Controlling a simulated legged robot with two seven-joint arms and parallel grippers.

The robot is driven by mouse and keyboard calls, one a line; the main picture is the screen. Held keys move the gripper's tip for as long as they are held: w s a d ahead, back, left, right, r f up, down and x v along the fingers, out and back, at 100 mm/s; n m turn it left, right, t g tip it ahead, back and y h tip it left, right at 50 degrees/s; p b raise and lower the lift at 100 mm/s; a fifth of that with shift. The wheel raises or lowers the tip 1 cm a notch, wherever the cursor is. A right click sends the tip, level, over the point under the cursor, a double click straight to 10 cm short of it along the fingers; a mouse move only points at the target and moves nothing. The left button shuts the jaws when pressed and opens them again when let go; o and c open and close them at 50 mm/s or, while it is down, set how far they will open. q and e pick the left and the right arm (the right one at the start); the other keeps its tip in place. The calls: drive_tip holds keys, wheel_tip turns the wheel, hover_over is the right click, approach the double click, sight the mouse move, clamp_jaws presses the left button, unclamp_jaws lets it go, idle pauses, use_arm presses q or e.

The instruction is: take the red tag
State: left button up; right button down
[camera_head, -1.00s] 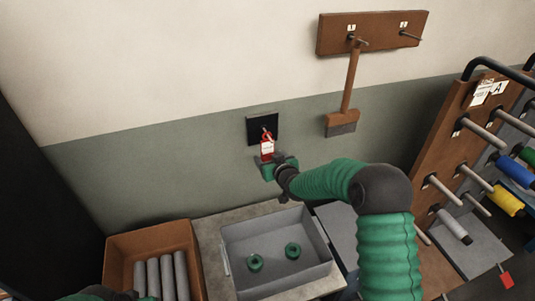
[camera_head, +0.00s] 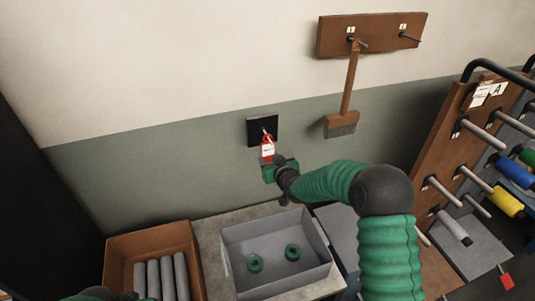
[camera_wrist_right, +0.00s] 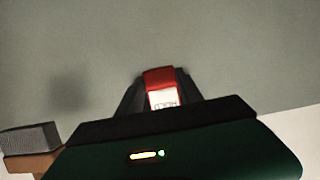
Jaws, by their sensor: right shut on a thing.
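The red tag (camera_head: 267,149) with a white label hangs at a hook on a small black plate (camera_head: 263,130) on the wall. My right gripper (camera_head: 270,160) is at the tag's lower end, shut on it. In the right wrist view the tag's red end and white label (camera_wrist_right: 161,88) show between the dark fingers. Whether the tag's loop is still around the hook is too small to tell. Of my left arm only a green part shows at the lower left edge; its gripper is not seen.
A grey tray (camera_head: 232,274) with two green rings stands on the bench below. An orange-brown box (camera_head: 118,247) with several grey rods is to its left. A brush (camera_head: 342,125) hangs from a wooden peg board (camera_head: 372,32). A spool rack (camera_head: 452,145) stands at the right.

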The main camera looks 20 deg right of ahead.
drive_tip(key=shift+s+r, duration=0.25)
drive_tip(key=shift+s, duration=0.3)
drive_tip(key=s, duration=0.5)
drive_tip(key=shift+s+d+r+p, duration=0.1)
drive_tip(key=shift+s+r+p, duration=0.05)
drive_tip(key=shift+r+p, duration=0.15)
drive_tip(key=shift+f, duration=0.1)
